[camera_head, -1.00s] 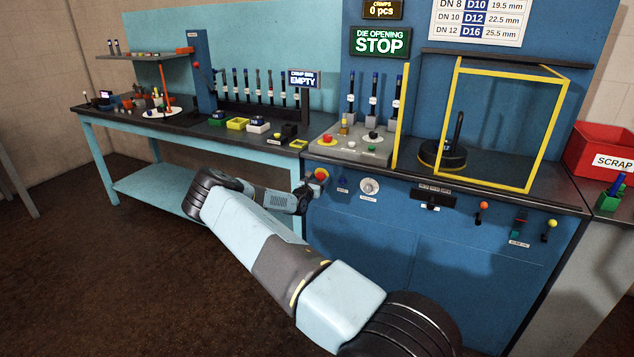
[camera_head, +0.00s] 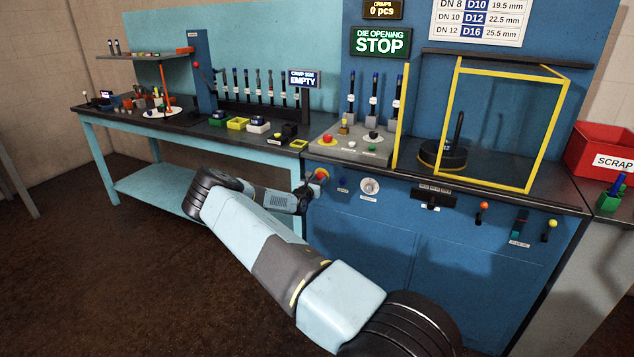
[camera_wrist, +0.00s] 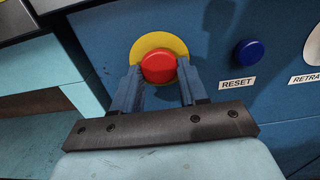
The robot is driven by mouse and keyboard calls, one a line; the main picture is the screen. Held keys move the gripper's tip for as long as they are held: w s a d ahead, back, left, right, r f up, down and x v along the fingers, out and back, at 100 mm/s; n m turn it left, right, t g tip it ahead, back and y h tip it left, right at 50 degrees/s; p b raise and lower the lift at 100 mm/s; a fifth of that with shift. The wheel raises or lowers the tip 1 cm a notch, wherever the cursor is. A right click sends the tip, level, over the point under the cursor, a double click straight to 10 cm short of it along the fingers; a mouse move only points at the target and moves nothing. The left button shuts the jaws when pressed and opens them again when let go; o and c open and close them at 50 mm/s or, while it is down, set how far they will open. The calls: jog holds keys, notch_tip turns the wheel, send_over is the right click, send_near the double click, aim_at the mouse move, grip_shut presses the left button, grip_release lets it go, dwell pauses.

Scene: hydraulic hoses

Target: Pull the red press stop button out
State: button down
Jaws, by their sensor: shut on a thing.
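The red stop button (camera_wrist: 158,67) sits on a yellow round plate on the blue front panel of the press. In the head view the button (camera_head: 321,175) is at the panel's upper left, just under the worktop edge. My gripper (camera_wrist: 158,78) is straight in front of it, with one finger on each side of the red head. The fingers are shut on the button. The contact faces of the fingertips are partly hidden behind the button's edge.
A blue RESET button (camera_wrist: 249,53) and a white dial (camera_head: 369,186) lie to the right on the same panel. The worktop edge (camera_head: 440,178) juts out just above. A light blue bench (camera_head: 190,148) stands to the left.

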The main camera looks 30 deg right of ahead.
jog(key=shift+s+a, duration=0.35)
jog(key=shift+a, duration=0.05)
jog(key=c, duration=0.6)
grip_release()
jog(key=shift+a, duration=0.1)
jog(key=v, duration=1.3)
jog(key=shift+s+a, duration=0.2)
jog(key=shift+s, duration=0.05)
